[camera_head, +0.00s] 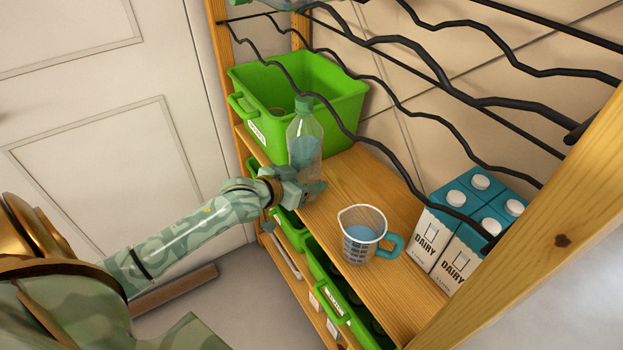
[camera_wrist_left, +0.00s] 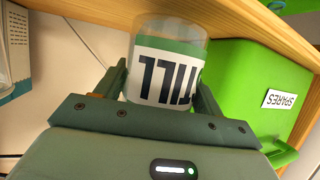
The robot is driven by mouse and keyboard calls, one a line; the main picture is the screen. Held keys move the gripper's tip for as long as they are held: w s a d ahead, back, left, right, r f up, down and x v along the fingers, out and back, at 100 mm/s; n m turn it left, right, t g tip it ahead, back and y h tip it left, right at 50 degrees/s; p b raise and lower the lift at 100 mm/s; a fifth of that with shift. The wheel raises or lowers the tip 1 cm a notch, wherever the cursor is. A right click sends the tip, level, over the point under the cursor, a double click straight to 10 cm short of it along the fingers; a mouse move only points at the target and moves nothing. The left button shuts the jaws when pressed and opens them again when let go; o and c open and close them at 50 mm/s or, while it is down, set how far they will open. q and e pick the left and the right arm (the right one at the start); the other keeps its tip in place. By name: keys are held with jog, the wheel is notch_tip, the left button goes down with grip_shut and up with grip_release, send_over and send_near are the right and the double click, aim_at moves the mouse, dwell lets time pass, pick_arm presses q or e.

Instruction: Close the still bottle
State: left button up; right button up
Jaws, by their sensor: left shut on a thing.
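The clear still bottle (camera_head: 305,139) stands upright on the wooden shelf in the head view, with a green cap (camera_head: 304,103) on its neck. I cannot tell whether the cap is tight. My left gripper (camera_head: 308,190) reaches in from the left and is shut around the bottle's lower part. In the left wrist view the bottle (camera_wrist_left: 168,65) shows its white label, upside down, between the two fingers of my left gripper (camera_wrist_left: 160,88). The cap is out of sight there. My right gripper is in neither view.
A green crate (camera_head: 345,95) stands behind the bottle. A measuring jug (camera_head: 358,247) with blue liquid and blue-topped dairy cartons (camera_head: 450,235) stand to the right on the shelf (camera_head: 345,185). Black wavy rails (camera_head: 420,105) cross above. More green bins are below.

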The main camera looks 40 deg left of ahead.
pick_arm(q)
jog(key=b+x, duration=0.1)
jog(key=x, duration=0.1)
jog(key=shift+w+d+f, duration=0.1)
jog(key=shift+w+f, duration=0.05)
jog(key=shift+w, duration=0.15)
jog(key=shift+f, duration=0.35)
jog(key=shift+s+r, duration=0.1)
jog(key=shift+r, duration=0.05)
jog(key=o, duration=1.9)
jog(key=shift+c, duration=0.2)
